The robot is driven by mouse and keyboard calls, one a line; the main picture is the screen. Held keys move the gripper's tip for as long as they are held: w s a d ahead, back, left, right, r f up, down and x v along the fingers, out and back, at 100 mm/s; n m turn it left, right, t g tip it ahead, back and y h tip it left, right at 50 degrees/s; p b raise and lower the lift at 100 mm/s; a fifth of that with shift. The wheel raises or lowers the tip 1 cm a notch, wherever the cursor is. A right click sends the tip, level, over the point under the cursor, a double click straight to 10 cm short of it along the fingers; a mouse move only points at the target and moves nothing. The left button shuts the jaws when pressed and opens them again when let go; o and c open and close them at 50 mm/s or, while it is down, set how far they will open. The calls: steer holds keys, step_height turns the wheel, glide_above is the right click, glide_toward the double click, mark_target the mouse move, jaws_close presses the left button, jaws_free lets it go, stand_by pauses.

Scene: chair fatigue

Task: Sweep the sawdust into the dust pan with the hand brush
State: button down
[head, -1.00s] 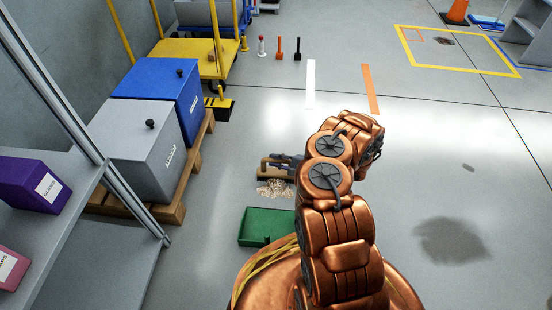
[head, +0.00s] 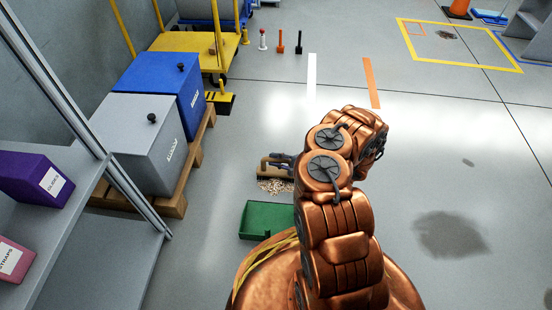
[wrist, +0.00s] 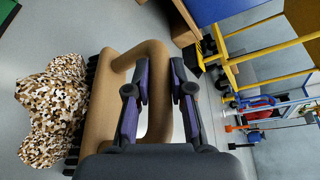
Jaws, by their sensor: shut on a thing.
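The hand brush (head: 264,172) is tan with a loop handle and dark bristles. It stands on the floor at the far edge of the sawdust pile (head: 275,187). The green dust pan (head: 266,223) lies on the near side of the pile, with a small gap between. In the wrist view my gripper (wrist: 161,88) is shut on the brush handle (wrist: 122,92), and the bristles touch or nearly touch the speckled sawdust (wrist: 50,112). A corner of the dust pan (wrist: 6,12) shows at upper left. In the head view my arm partly hides the gripper.
A wooden pallet (head: 176,207) with a grey bin (head: 138,150) and a blue bin (head: 150,88) stands at left. A shelf (head: 85,215) is at near left. A yellow cart (head: 192,50) stands behind.

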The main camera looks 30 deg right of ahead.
steer(key=shift+s+a, duration=0.45)
steer(key=shift+s, duration=0.2)
